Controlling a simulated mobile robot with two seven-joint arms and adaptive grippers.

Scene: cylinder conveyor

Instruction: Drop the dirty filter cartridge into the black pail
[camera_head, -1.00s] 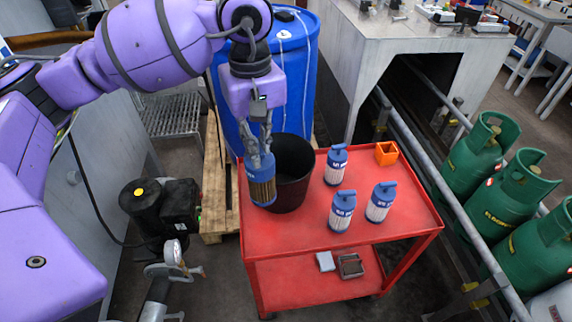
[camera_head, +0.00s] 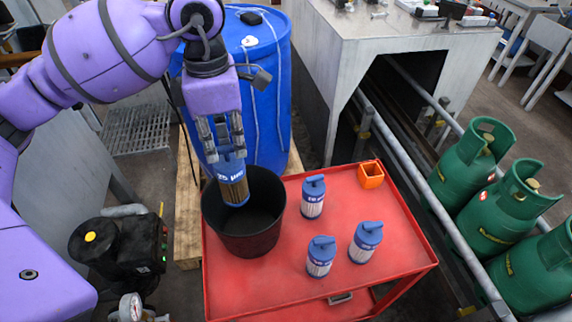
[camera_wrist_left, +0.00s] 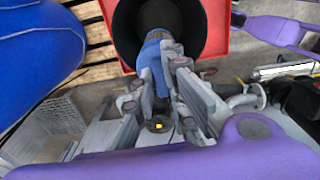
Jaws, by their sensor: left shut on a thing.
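The dirty filter cartridge (camera_head: 232,184) has a blue cap and a brownish pleated body. My left gripper (camera_head: 228,156) is shut on its blue cap and holds it upright over the mouth of the black pail (camera_head: 248,236). The cartridge's lower end overlaps the pail's opening in the head view; I cannot tell how far it is below the rim. In the left wrist view the blue cap (camera_wrist_left: 153,50) sits between the fingers, with the dark pail (camera_wrist_left: 200,30) beyond. My right gripper is not in view.
The pail stands on the red cart (camera_head: 385,262) with several cleaner-looking items: white-bodied, blue-capped cartridges (camera_head: 313,197) and an orange box (camera_head: 371,174). A blue drum (camera_head: 262,90) stands behind. Green gas cylinders (camera_head: 520,210) and a railing (camera_head: 415,180) lie to the right.

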